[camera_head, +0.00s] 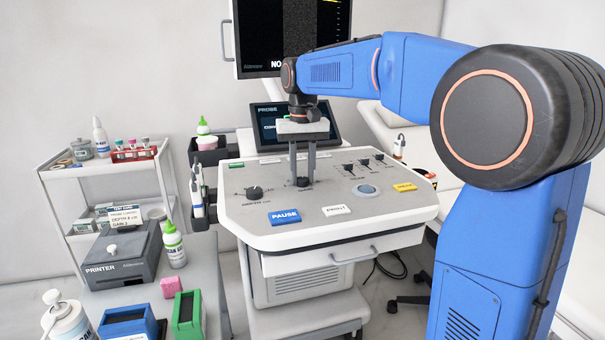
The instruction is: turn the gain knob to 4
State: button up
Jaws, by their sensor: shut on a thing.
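My gripper (303,179) points straight down over the ultrasound console panel (300,212). Its two grey fingers are closed on a small dark knob (304,184) near the middle of the panel, taken to be the gain knob. The fingers hide much of this knob, so its pointer and scale cannot be read. A second black knob (254,192) with a printed dial around it stands apart to the left, and its label is too small to read.
The panel also holds several sliders (364,162), a trackball (367,190), a blue PAUSE key (284,217), a white PRINT key (336,210) and a yellow key (404,187). A small screen (285,125) stands behind my gripper. Probes (196,190) hang at the left edge.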

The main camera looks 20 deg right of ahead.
aim_at(303, 178)
jog(key=shift+m, duration=2.2)
jog(key=o, duration=1.1)
jog(key=shift+c, duration=0.2)
notch_tip(303, 178, up, 17)
jog(key=shift+r, duration=0.2)
